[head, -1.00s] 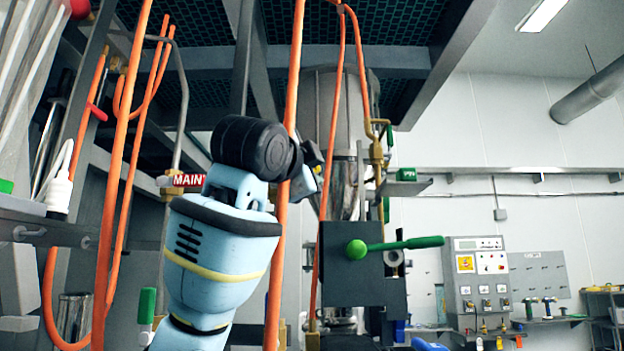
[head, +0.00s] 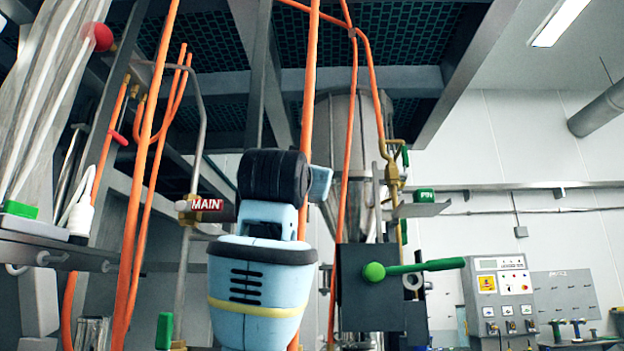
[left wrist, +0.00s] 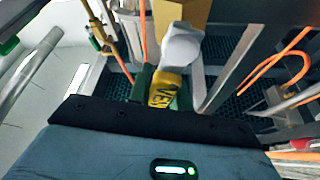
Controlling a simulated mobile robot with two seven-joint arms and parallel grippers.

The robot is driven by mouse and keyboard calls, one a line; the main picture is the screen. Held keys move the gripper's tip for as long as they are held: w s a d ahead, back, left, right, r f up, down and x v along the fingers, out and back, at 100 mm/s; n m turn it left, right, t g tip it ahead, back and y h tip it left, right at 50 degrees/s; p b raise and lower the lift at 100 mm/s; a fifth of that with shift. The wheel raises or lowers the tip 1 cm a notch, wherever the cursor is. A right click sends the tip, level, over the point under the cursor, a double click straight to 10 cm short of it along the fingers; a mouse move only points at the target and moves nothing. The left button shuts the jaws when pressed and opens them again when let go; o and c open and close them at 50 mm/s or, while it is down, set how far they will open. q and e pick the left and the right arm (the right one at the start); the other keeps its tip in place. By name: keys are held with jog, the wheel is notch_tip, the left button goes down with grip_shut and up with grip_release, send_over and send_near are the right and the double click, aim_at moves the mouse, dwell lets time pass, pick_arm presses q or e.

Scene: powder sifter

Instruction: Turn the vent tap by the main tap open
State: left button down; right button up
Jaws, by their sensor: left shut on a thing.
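The red MAIN tag (head: 207,204) hangs beside a brass fitting on a grey pipe, left of my arm in the head view. My left arm's blue wrist and black joint stand in the middle of that view and hide the left gripper's fingertips and what they hold. In the left wrist view, a yellow vent tag (left wrist: 165,90), its lettering partly covered, sits just beyond the dark front edge of my left gripper (left wrist: 155,108). A green part (left wrist: 143,82) is right beside the tag. The gripper is shut on the vent tap; its fingers are mostly hidden.
Orange hoses (head: 140,170) run vertically left of and behind my arm. A dark box with a green lever (head: 415,268) stands to the right. A green handle (head: 164,330) is at the lower left. A steel hopper (head: 345,130) and overhead frame are behind. Open room lies further right.

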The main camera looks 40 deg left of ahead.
pick_arm(q)
jog(key=shift+s+a+n+g+y, duration=0.1)
jog(key=shift+a+n+g+y, duration=0.25)
jog(key=shift+n, duration=0.45)
jog(key=shift+s+a+n+g+y, duration=0.15)
jog(key=shift+n+y, duration=0.3)
jog(key=shift+n, duration=0.35)
jog(key=shift+s+a+n+g+y, duration=0.15)
jog(key=shift+n+y, duration=0.25)
jog(key=shift+n, duration=0.4)
jog(key=shift+a, duration=0.1)
jog(key=c, duration=1.3)
grip_release()
jog(key=shift+s, duration=0.1)
jog(key=shift+v, duration=3.85)
